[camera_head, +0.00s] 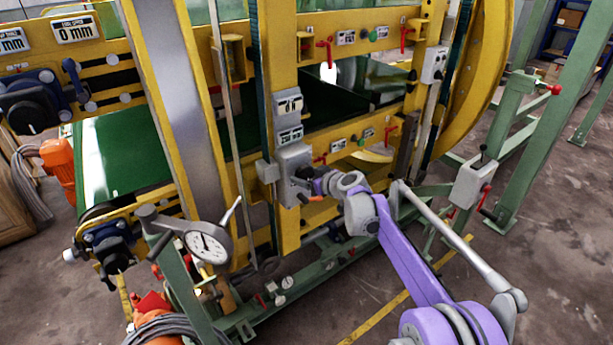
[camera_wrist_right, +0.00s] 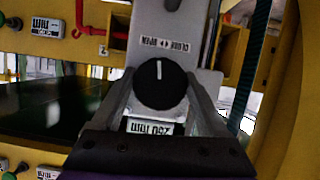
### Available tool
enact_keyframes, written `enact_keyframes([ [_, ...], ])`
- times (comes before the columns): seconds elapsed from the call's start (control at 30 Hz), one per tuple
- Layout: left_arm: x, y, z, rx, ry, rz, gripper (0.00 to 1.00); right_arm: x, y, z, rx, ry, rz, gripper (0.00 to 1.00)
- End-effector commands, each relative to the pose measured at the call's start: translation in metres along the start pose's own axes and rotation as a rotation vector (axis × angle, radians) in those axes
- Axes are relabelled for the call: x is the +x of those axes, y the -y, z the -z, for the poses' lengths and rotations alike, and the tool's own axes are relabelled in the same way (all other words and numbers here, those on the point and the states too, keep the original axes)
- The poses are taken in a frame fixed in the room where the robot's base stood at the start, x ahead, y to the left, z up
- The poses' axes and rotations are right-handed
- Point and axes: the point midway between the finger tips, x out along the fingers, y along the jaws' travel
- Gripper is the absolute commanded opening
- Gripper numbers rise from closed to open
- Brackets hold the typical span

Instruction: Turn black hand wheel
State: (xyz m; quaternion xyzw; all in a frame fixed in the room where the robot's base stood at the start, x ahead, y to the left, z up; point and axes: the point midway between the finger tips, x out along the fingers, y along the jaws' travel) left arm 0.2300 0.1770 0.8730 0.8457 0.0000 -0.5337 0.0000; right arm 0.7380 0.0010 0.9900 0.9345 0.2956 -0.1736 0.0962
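A black round knob (camera_wrist_right: 160,84) with a white line pointing up sits on a light grey panel in the right wrist view. A label with CLOSE and OPEN is above it and a 250 mm label is below. My right gripper (camera_wrist_right: 160,78) has one finger on each side of this knob, very near its edges. Whether the fingers press on it cannot be made out. In the head view, my right gripper (camera_head: 306,183) is at the grey control box (camera_head: 291,157) on the yellow post and hides most of the knob. My left gripper is not in view.
A larger black wheel-like part (camera_head: 30,112) is at the far left of the yellow machine. A round dial gauge (camera_head: 207,247) stands at the front left. Red levers (camera_head: 327,48) stick out from the yellow rails. Floor at the lower right is largely clear.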

Motion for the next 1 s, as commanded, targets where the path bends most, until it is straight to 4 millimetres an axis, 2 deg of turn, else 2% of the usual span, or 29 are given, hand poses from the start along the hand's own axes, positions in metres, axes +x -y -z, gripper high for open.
enact_keyframes([
  [0.03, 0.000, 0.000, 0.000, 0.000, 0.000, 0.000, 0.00, 0.000, 0.000, 0.000, 0.000, 0.000, 0.000, 0.53],
  [0.2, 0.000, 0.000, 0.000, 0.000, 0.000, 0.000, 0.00, 0.000, 0.000, 0.000, 0.000, 0.000, 0.000, 0.23],
  [0.23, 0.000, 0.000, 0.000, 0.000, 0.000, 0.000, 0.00, 0.000, 0.000, 0.000, 0.000, 0.000, 0.000, 0.21],
  [0.57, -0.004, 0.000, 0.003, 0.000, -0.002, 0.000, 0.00, -0.001, -0.001, 0.001, 0.054, 0.000, 0.023, 0.21],
  [1.0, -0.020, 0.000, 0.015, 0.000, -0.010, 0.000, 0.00, -0.001, -0.001, 0.002, 0.373, 0.000, 0.154, 0.21],
])
